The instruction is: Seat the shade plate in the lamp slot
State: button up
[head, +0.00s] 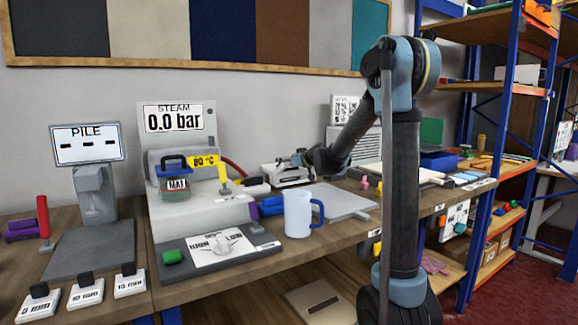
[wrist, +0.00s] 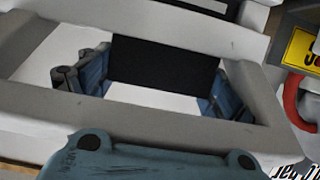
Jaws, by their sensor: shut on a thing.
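In the wrist view my gripper (wrist: 158,84) has its two blue fingers on either side of a dark, flat plate (wrist: 165,62), which looks like the shade plate, and is shut on it. A pale grey rectangular frame (wrist: 130,112) surrounds the fingers and the plate, and its near bar hides part of the fingers. I cannot tell whether the plate's lower edge is in a slot. In the head view my gripper (head: 297,159) is at the low, pale device (head: 287,174) at the back of the bench. The plate cannot be made out there.
A pale blue mug (head: 297,214) stands in front of the device. The steam unit (head: 178,165) is to the left, with a yellow tag (head: 205,162) and a red hose (head: 236,168). A flat grey board (head: 342,204) lies right of the mug.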

jog(key=o, duration=1)
jog(key=shift+f, duration=0.1)
jog(key=v, duration=1.2)
jog(key=shift+d, duration=0.1)
